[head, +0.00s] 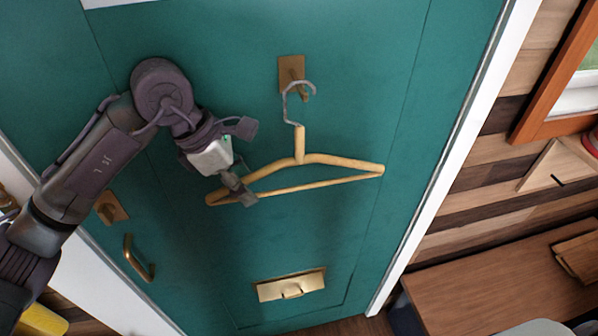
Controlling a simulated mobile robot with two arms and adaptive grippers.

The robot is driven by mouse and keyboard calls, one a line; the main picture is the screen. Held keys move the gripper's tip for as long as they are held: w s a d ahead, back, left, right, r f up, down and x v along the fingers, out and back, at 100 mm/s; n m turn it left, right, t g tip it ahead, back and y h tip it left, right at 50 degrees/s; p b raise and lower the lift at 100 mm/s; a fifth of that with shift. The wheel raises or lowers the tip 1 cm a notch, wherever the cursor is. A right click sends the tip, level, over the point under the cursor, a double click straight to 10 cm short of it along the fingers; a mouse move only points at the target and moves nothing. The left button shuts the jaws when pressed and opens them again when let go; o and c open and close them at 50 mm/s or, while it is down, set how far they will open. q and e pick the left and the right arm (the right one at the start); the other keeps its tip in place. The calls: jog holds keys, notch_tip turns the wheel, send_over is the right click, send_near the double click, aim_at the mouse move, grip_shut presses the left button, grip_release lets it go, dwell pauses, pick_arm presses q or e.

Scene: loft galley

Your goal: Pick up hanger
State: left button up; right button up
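A wooden hanger (330,161) with a grey metal hook hangs from a brass wall hook (292,72) on the teal door. It is tilted a little, its left end lower than its right. My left gripper (249,162) is at the hanger's left side with its fingers spread apart. One finger is above the hanger's left shoulder. The other overlaps the left shoulder and lower bar, hiding a small part of them. I cannot tell whether it touches the hanger. My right gripper is not in view.
The teal door (350,60) has a brass handle (137,258) at lower left and a brass mail slot (291,286) below the hanger. A wooden table (480,280) stands at lower right by a wood-plank wall. The door right of the hanger is clear.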

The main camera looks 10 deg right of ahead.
pick_arm(q)
grip_shut()
